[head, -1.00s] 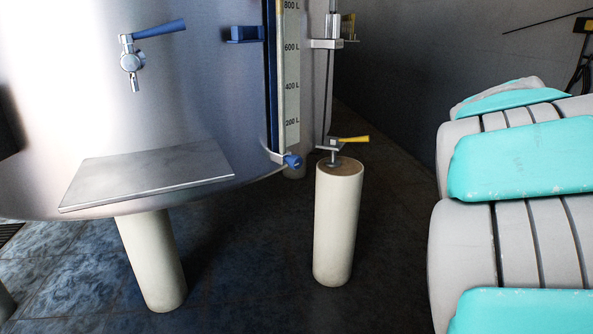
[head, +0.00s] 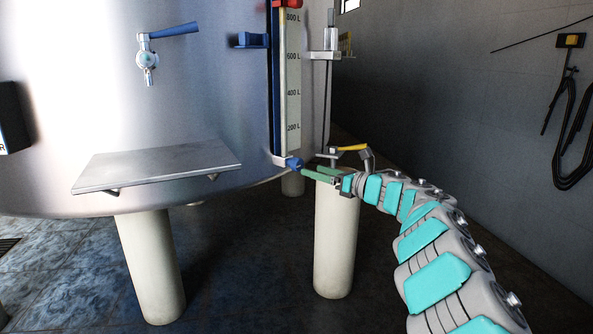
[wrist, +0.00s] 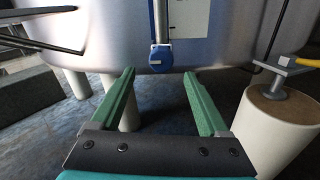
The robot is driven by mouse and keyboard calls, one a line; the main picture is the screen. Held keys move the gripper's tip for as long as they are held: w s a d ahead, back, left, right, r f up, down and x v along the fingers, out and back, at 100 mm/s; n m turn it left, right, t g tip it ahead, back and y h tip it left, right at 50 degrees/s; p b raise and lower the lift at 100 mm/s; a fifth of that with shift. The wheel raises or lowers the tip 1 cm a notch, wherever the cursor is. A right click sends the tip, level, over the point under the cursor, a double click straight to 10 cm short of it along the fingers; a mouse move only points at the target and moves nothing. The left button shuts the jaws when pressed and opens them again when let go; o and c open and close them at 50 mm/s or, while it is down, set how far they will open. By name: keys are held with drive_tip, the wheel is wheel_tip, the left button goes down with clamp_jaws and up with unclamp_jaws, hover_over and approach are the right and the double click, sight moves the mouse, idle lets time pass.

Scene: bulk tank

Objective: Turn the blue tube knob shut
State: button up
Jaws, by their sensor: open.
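The blue tube knob (head: 294,163) sits at the bottom of the sight tube on the front of the steel tank (head: 215,90). In the wrist view the knob (wrist: 161,58) is ahead, beyond the fingertips and roughly midway between them. My gripper (head: 309,172) is open, with its green fingers pointing left toward the knob. In the head view the fingertips lie close beside the knob; I cannot tell whether they touch. In the wrist view my gripper (wrist: 158,75) has nothing between its fingers.
A cream post (head: 334,240) stands under my gripper, with a yellow-handled valve (head: 350,148) above it. A blue-handled tap (head: 165,32) and a steel shelf (head: 157,165) are on the tank's left. A hose hangs on the right wall (head: 572,130).

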sight(300, 166)
drive_tip(key=shift+p+x, duration=0.45)
drive_tip(key=shift+x, duration=2.7)
drive_tip(key=shift+w+a+r, duration=0.1)
drive_tip(key=shift+w+a, duration=0.35)
drive_tip(key=shift+a, duration=0.05)
drive_tip(key=shift+c, duration=0.2)
clamp_jaws()
